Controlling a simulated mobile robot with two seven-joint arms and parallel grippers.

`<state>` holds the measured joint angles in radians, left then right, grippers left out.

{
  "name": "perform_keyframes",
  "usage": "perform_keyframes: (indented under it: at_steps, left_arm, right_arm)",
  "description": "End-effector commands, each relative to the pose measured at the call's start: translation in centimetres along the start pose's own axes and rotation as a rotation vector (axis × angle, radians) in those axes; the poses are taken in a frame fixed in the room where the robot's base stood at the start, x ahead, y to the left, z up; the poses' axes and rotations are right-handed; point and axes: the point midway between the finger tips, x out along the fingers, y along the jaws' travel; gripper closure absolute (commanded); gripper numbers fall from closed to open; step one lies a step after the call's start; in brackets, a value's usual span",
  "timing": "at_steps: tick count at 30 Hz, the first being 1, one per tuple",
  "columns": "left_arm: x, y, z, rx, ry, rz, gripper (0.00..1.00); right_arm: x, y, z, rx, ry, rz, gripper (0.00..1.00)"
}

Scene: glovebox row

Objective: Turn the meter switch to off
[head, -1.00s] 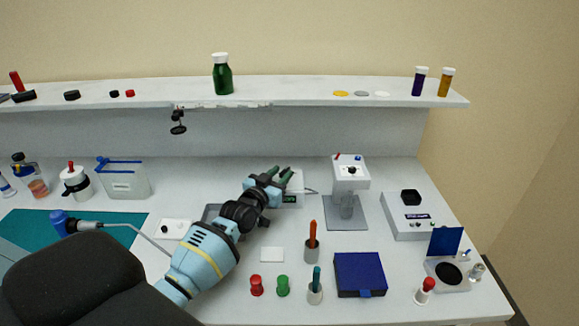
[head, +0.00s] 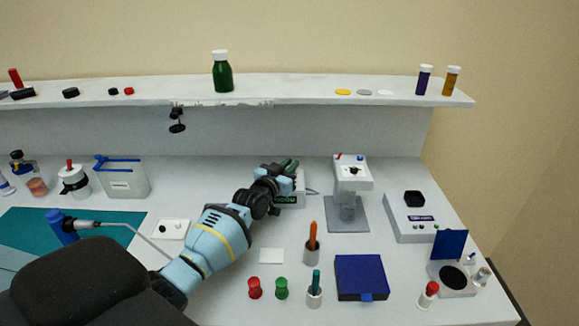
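The meter appears to be the small white box (head: 299,188) with a dark display showing green characters, on the bench at centre, with a probe at its right side. My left arm reaches in from the lower left, and my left gripper (head: 289,165) is at the meter, covering its upper left part. Its dark fingers point away from me; how far apart they are is too small to tell. I see nothing held in them. The meter's switch is hidden or too small to make out. My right gripper is not in view.
A white instrument on a grey base (head: 347,214) stands close right of the meter. Orange-handled (head: 313,236) and teal-handled (head: 316,278) tools stand in holders in front, beside a blue box (head: 361,276). A shelf (head: 300,90) with bottles runs behind.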

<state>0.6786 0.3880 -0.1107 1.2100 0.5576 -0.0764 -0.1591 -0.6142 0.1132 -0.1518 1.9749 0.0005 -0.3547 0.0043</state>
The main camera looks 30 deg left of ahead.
Motion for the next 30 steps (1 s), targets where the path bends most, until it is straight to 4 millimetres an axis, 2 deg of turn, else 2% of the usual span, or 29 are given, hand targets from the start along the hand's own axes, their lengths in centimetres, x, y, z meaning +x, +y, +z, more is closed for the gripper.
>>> perform_keyframes:
  at_steps: [1,3,14,24,30]
  left_arm:
    - [0.0,0.0,0.0,0.0,0.0,0.0,0.93]
    - [0.0,0.0,0.0,0.0,0.0,0.0,1.0]
    - [0.0,0.0,-0.2,-0.004,0.002,-0.022,1.0]
    - [0.0,-0.1,-0.5,-0.012,0.005,-0.157,1.0]
    - [-0.1,-0.3,-0.1,-0.011,0.0,-0.268,1.0]
  right_arm:
    - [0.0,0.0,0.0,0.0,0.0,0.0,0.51]
    - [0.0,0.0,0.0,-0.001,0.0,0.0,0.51]
    - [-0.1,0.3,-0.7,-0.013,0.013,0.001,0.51]
    - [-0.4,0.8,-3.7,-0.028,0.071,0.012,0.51]
    - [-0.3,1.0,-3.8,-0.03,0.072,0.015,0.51]
